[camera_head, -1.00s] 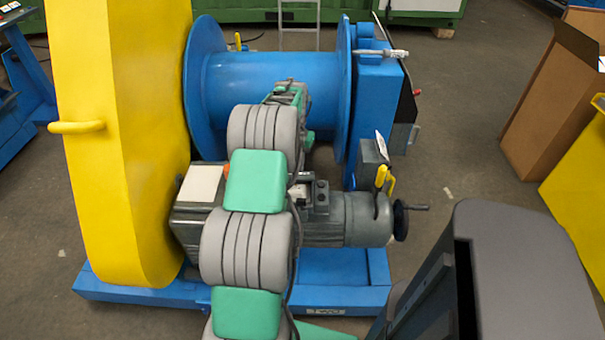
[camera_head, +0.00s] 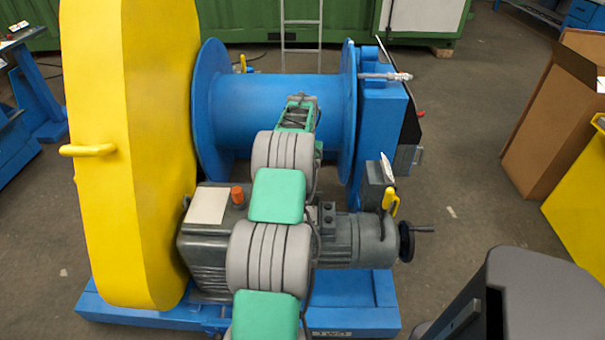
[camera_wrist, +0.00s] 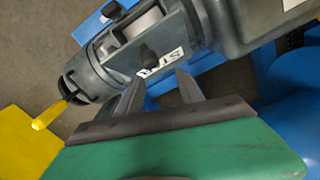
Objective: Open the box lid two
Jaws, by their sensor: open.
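My gripper (camera_wrist: 157,84) shows in the wrist view with its two grey fingers apart and nothing between them. The fingers point at a grey housing (camera_wrist: 130,62) with a white lettered label and a dark knob; I cannot tell whether they touch it. In the head view my green wrist reaches over the grey motor unit (camera_head: 352,232), and its fingertips are hidden. No part is clearly marked as lid two, and no open lid is seen.
A blue drum (camera_head: 275,100) lies behind the motor. A tall yellow guard (camera_head: 125,170) stands at left. A handwheel (camera_head: 406,241) sticks out at the motor's right. A cardboard box (camera_head: 550,130) stands at far right. Bare floor lies between the box and the machine.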

